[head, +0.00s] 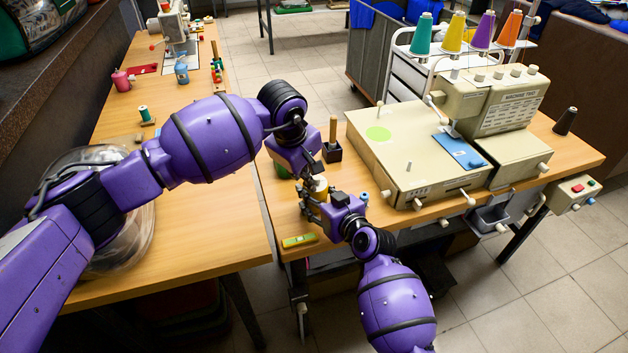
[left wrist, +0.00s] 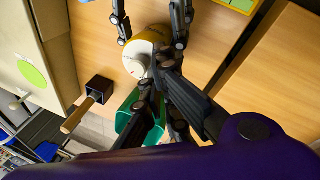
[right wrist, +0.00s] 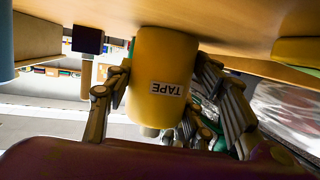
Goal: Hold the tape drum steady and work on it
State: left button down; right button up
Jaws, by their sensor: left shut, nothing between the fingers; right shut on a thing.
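The tape drum is a yellow cylinder with a pale top, partly hidden between my grippers in the head view (head: 320,187). The right wrist view shows its yellow side and "TAPE" label upside down (right wrist: 163,60). My right gripper (left wrist: 151,28) is shut on the drum, one finger on each side, near the table top. My left gripper (left wrist: 153,88) is shut and empty. Its fingertips are close to the drum's pale top (left wrist: 138,66); I cannot tell whether they touch it.
A green container (left wrist: 128,122) is beside the drum. A black block with a wooden handle (head: 332,152) stands behind. A yellow-green block (head: 299,240) lies near the front edge. The large beige machine (head: 420,160) fills the table to the right.

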pick_arm(q)
jog(key=shift+w+d+f, duration=0.15)
jog(key=shift+w+d, duration=0.05)
jog(key=shift+d, duration=0.35)
pick_arm(e)
jog(key=shift+s+f, duration=0.2)
jog(key=shift+f, duration=0.3)
pick_arm(q)
jog(key=shift+s+d+f, duration=0.25)
jog(key=shift+s+d, duration=0.2)
jog(key=shift+s, duration=0.1)
dwell(0.6)
jog(key=shift+s, duration=0.1)
notch_tip(320, 180, up, 6)
jog(key=shift+s+a+r, duration=0.15)
jog(key=shift+s+r, duration=0.1)
pick_arm(e)
jog(key=shift+r, duration=0.1)
dwell(0.6)
jog(key=shift+w, duration=0.1)
jog(key=o, duration=1.9)
jog(key=shift+w+r, duration=0.1)
jog(key=shift+r, duration=0.15)
